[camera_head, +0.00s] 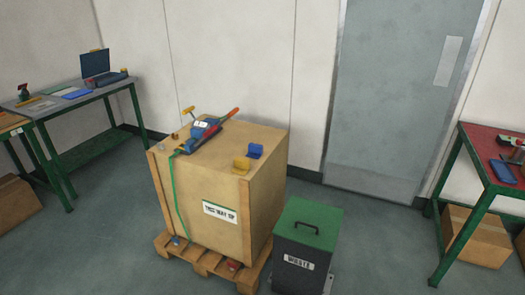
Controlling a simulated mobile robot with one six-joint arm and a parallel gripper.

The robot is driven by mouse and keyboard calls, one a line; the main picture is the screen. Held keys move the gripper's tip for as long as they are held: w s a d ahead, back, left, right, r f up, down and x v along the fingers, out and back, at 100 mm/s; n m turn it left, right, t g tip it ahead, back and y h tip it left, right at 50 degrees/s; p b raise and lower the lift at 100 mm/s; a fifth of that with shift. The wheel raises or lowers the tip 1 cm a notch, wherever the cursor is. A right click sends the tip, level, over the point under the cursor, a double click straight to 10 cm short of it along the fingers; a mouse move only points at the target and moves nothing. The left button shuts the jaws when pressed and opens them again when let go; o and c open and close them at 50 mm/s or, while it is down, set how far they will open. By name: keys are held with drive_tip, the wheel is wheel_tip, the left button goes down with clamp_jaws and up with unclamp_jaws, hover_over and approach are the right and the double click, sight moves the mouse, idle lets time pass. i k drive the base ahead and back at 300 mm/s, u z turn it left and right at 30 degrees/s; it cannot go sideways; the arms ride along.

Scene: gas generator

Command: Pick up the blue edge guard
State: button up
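A small blue edge guard (255,151) sits on top of the wooden crate (264,136), near its right edge. A yellow edge guard (241,165) lies just in front of it and to its left. The two look close together; I cannot tell whether they touch. My gripper is not in view.
A strapping tool (202,134) with an orange handle lies on the crate top, with a green strap (173,190) hanging down the front. The crate stands on a pallet (205,262). A waste bin (305,250) stands at its right. Workbenches (60,101) stand left and right (480,150).

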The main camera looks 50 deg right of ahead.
sight(255, 150)
drive_tip(key=u, duration=0.1)
drive_tip(key=i, duration=0.95)
drive_tip(key=z, duration=0.05)
